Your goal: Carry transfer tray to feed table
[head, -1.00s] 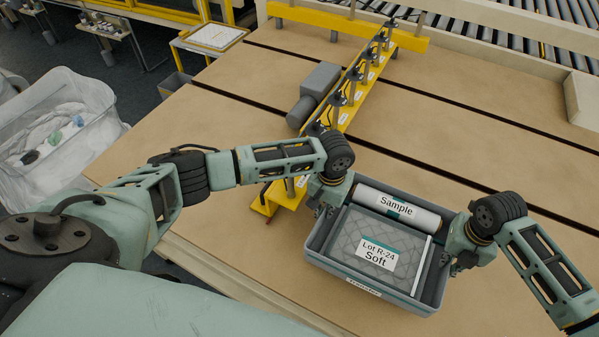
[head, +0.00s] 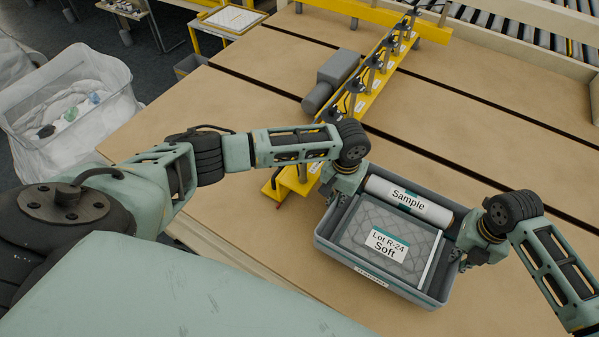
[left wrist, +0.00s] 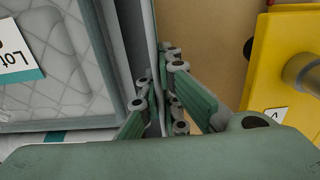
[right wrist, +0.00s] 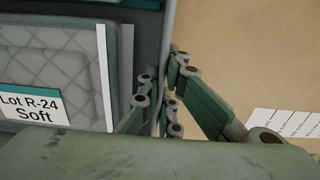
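The grey transfer tray (head: 405,292) is over the tan table (head: 480,120) in the head view. It holds a grey quilted pad (head: 365,220) labelled "Lot R-24 Soft" and a white roll (head: 410,201) labelled "Sample". My left gripper (head: 338,192) is at the tray's left end; in the left wrist view its fingers (left wrist: 162,85) close on the tray wall. My right gripper (head: 460,256) is at the right end, and its fingers (right wrist: 162,88) close on that wall in the right wrist view. I cannot tell whether the tray touches the table.
A yellow rail (head: 368,93) with several black-topped posts stands on the table close to the tray's left end. A grey block (head: 340,67) lies beyond it. A roller conveyor (head: 520,30) runs along the back. A white-lined bin (head: 75,115) stands left. The table right of the rail is clear.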

